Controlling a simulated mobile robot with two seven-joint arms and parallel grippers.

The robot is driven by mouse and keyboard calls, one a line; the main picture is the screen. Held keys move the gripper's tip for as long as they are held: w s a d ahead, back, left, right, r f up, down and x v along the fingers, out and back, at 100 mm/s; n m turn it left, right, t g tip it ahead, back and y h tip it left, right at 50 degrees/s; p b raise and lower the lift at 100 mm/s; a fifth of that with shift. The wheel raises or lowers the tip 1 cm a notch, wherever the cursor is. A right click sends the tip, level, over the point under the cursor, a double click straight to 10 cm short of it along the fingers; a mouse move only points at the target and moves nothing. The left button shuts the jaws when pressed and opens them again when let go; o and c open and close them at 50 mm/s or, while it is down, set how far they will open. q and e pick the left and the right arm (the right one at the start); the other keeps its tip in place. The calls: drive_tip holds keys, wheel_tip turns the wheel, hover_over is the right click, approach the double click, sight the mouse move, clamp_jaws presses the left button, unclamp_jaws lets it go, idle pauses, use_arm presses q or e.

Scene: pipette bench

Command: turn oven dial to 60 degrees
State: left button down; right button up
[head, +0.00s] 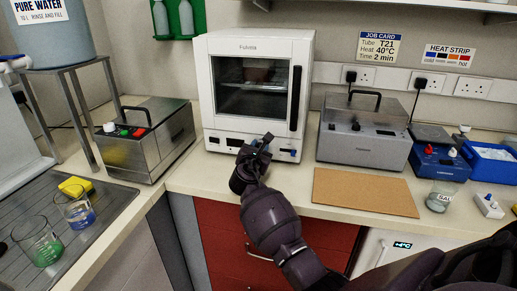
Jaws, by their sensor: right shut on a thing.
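The white oven (222,42) stands at the back of the bench with its glass door closed. Its lower front panel carries small dark displays and a small blue part (288,152) right of my gripper. My right gripper (262,144) is at the middle of this panel, shut on the oven dial. The gripper hides nearly all of the dial, so its pointer and setting cannot be read. My left gripper is not in view.
A steel bath (150,150) stands left of the oven and a grey heater unit (362,145) stands right of it. A cork mat (365,193) lies bare on the bench. Beakers (75,208) stand at the left, and a jar (440,197) at the right.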

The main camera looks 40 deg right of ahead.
drive_tip(key=m, duration=0.4)
drive_tip(key=shift+s+d+f+m+b, duration=0.15)
drive_tip(key=shift+f+m+b, duration=0.1)
drive_tip(key=shift+m+b, duration=0.05)
drive_tip(key=shift+s+d+f+m+b, duration=0.1)
drive_tip(key=shift+m+b, duration=0.35)
drive_tip(key=shift+m, duration=1.45)
drive_tip(key=o, duration=0.9)
drive_tip(key=shift+c, duration=0.2)
drive_tip(key=p+v, duration=0.1)
drive_tip(key=v, duration=1)
